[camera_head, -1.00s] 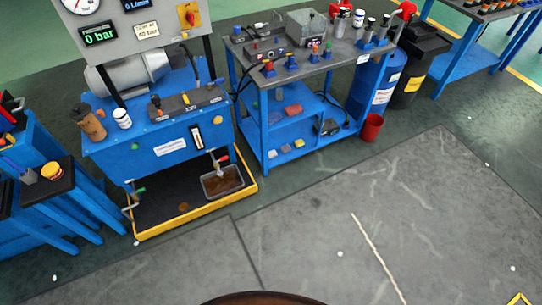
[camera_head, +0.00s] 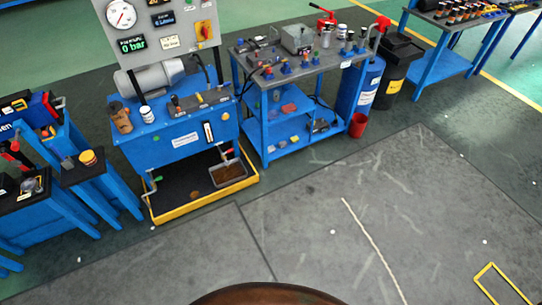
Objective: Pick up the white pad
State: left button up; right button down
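I cannot make out a white pad with certainty. Small flat pieces, too small to tell their colours apart surely, lie at the front of the lower shelf (camera_head: 285,125) of the blue cart. A reddish piece (camera_head: 289,107) lies further back on that shelf. Neither of my grippers shows in the head view.
A blue hydraulic unit (camera_head: 182,140) with a yellow-edged drip tray (camera_head: 205,208) stands left of the cart. Blue stands (camera_head: 90,178) are at the far left. A red bucket (camera_head: 357,125), blue drum (camera_head: 366,85) and black bin (camera_head: 394,75) stand right.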

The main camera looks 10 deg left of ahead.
aim_at(271, 148)
jog(key=z, duration=0.55)
jog(key=i, duration=0.75)
jog(key=z, duration=0.6)
jog(key=i, duration=0.85)
jog(key=u, duration=0.6)
jog(key=i, duration=0.85)
jog(key=u, duration=0.6)
